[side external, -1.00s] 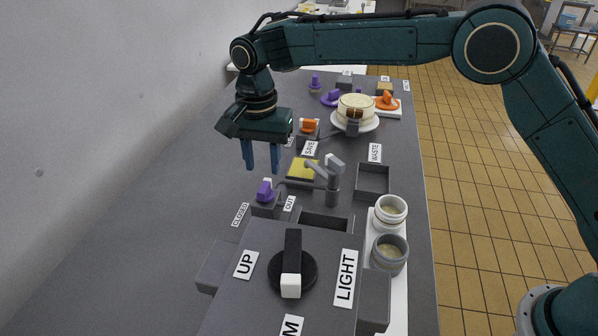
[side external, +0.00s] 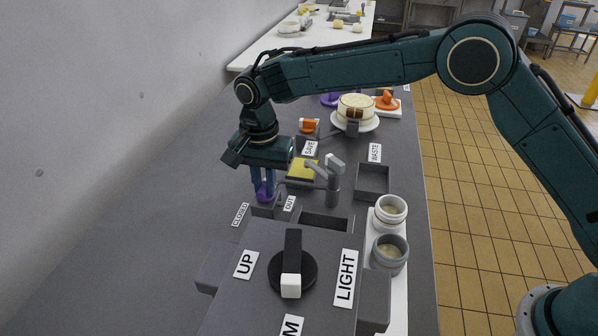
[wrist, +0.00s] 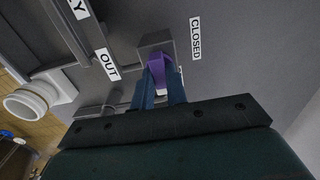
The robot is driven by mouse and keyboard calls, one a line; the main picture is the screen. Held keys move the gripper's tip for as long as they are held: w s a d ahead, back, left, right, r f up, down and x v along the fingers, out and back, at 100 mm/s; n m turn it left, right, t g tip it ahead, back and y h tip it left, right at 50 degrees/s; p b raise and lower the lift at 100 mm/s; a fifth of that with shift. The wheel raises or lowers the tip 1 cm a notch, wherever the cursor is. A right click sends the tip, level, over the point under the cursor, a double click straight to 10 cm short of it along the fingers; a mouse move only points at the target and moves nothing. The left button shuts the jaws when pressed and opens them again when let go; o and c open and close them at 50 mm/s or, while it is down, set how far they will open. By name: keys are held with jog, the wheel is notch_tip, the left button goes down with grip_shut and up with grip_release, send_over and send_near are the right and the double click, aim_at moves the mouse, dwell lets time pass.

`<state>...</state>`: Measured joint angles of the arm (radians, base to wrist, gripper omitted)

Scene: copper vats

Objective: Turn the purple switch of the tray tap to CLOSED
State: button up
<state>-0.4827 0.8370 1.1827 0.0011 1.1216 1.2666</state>
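The purple switch (side external: 265,194) sits on a small dark grey block (side external: 263,210) between the CLOSED label (side external: 241,214) and the OUT label (side external: 290,203). My gripper (side external: 264,190) points down over it, with its two blue fingers on either side of the switch and close together. In the wrist view the purple switch (wrist: 161,70) shows between the fingertips, which appear to touch it. There the CLOSED label (wrist: 195,38) lies to its right and the OUT label (wrist: 106,64) to its left. The fingers hide part of the switch, so its exact setting is hard to tell.
A grey tap (side external: 331,182) stands right of my gripper, beside a yellow pad (side external: 303,169). A grey box with a black knob (side external: 292,270) stands in front. Two cups (side external: 391,211) (side external: 389,252) stand at the right edge. The bench left of my gripper is clear.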

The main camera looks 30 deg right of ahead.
grip_shut()
jog(key=shift+n, duration=0.5)
jog(key=n, duration=0.2)
jog(key=shift+n, duration=0.3)
jog(key=n, duration=1.4)
jog(key=shift+n, duration=0.3)
jog(key=o, duration=0.7)
grip_release()
